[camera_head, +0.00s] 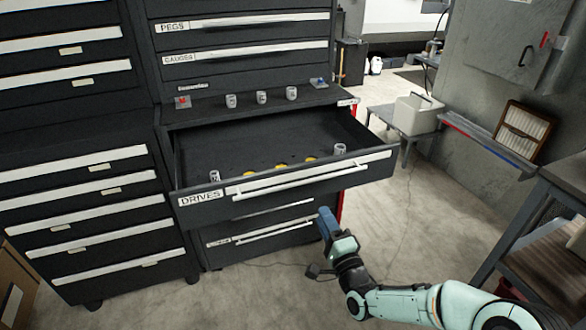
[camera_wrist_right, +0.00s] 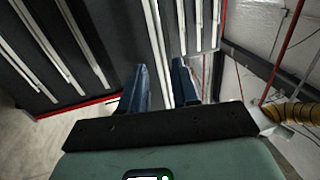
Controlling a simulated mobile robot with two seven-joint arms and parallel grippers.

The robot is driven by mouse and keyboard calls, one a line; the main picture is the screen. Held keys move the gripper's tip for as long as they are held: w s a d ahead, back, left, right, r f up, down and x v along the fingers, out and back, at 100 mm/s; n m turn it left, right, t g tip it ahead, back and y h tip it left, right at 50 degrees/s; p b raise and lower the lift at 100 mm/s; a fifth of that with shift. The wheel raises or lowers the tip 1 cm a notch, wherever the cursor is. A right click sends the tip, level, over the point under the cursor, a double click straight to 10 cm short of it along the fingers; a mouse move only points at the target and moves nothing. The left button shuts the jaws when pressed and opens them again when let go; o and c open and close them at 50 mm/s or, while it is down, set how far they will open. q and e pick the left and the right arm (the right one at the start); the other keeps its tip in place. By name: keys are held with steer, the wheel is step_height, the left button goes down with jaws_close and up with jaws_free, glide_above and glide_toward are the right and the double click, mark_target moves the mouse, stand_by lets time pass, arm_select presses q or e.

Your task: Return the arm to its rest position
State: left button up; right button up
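My right arm (camera_head: 400,303) comes in from the lower right in the head view. Its gripper (camera_head: 326,222) is in front of the cabinet, below and right of the open drawer's front. In the right wrist view the two blue fingers of the gripper (camera_wrist_right: 160,68) stand apart with nothing between them, so it is open and empty. The drawer labelled DRIVES (camera_head: 290,179) is pulled out. My left arm and gripper are not in view.
Inside the drawer are grey cylinders (camera_head: 340,149) and yellow pieces (camera_head: 281,168). Several grey cylinders (camera_head: 261,97) stand on the ledge above, between a red piece (camera_head: 183,102) and a blue one (camera_head: 319,83). A shelf unit (camera_head: 540,215) stands at right. Floor (camera_head: 430,215) between is clear.

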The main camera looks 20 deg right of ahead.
steer(key=s+a+f+n+g+p, duration=0.25)
steer(key=s+f+g+p, duration=0.2)
steer(key=f, duration=0.65)
steer(key=s+a+f+n+g+p, duration=0.2)
steer(key=s+f+n+g+p, duration=0.25)
steer(key=f, duration=0.65)
arm_select(q)
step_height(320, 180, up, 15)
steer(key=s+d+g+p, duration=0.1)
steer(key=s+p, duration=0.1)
steer(key=p, duration=0.4)
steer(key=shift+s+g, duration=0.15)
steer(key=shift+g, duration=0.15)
arm_select(e)
steer(key=s+a+f+n+g, duration=0.1)
steer(key=s+g, duration=0.3)
steer(key=s, duration=0.5)
steer(key=s+a+f+n+g+y, duration=0.1)
steer(key=s+a+f+n+g, duration=0.1)
steer(key=s, duration=0.8)
steer(key=s+a+f+n+g, duration=0.2)
steer(key=s+f+g, duration=0.2)
steer(key=s, duration=0.6)
steer(key=shift+f+n+g, duration=0.2)
steer(key=shift+n+g, duration=0.2)
steer(key=shift+g, duration=0.6)
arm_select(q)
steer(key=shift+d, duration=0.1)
